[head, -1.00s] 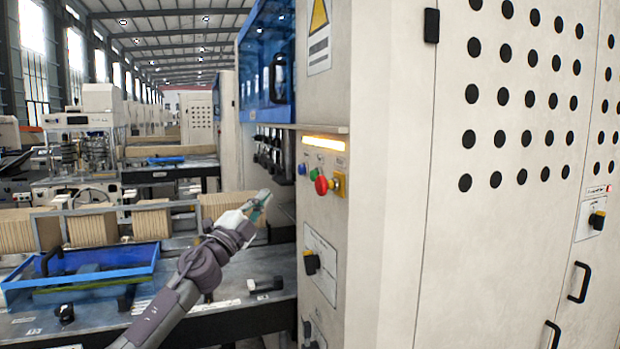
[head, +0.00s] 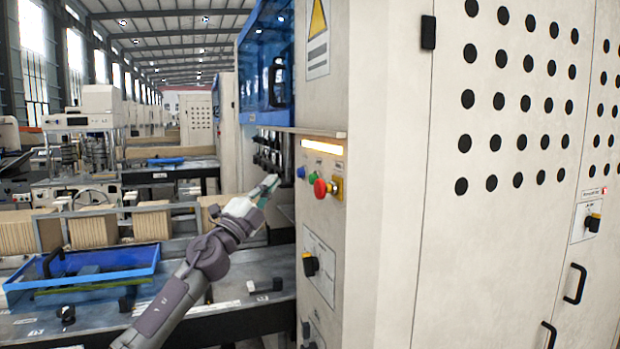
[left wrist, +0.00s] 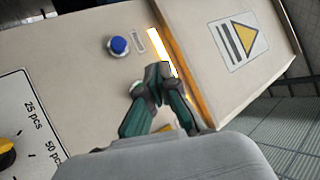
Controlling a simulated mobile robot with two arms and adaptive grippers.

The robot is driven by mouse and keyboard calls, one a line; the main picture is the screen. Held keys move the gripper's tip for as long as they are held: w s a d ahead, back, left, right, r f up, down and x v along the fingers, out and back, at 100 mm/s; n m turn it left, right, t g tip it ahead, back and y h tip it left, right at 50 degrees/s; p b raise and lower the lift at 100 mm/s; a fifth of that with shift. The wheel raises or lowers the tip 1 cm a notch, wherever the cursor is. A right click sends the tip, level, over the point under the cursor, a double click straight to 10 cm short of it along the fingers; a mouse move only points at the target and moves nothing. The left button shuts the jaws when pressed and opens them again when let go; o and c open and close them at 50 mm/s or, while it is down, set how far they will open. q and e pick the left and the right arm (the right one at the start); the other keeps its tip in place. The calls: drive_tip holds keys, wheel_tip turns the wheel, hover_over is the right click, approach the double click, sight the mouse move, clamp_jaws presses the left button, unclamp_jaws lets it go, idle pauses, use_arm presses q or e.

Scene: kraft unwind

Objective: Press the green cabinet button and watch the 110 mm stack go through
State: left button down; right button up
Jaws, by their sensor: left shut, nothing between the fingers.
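The green button (head: 314,173) sits on the cabinet's front panel, between a blue button (head: 301,172) and a red mushroom button (head: 320,187) on a yellow plate. My left gripper (head: 271,183) is shut and empty, in front of the panel and left of the buttons in the head view. In the left wrist view my left gripper's fingertips (left wrist: 158,70) are together near the blue button (left wrist: 118,46); the fingers mostly hide the green button there. I cannot tell contact. Several kraft stacks (head: 92,229) stand on the line at left; which is 110 mm cannot be told. My right gripper is not seen.
A lit amber strip (head: 322,147) runs above the buttons. A blue tray (head: 82,274) lies on the machine table at left. A blue guard (head: 266,58) hangs above my gripper.

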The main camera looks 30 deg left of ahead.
sight(313, 179)
use_arm(q)
drive_tip(key=shift+w+d, duration=1.95)
drive_tip(key=shift+w, duration=0.3)
drive_tip(key=shift+w+d, duration=0.1)
drive_tip(key=shift+w+d, duration=0.15)
drive_tip(key=shift+w, duration=0.05)
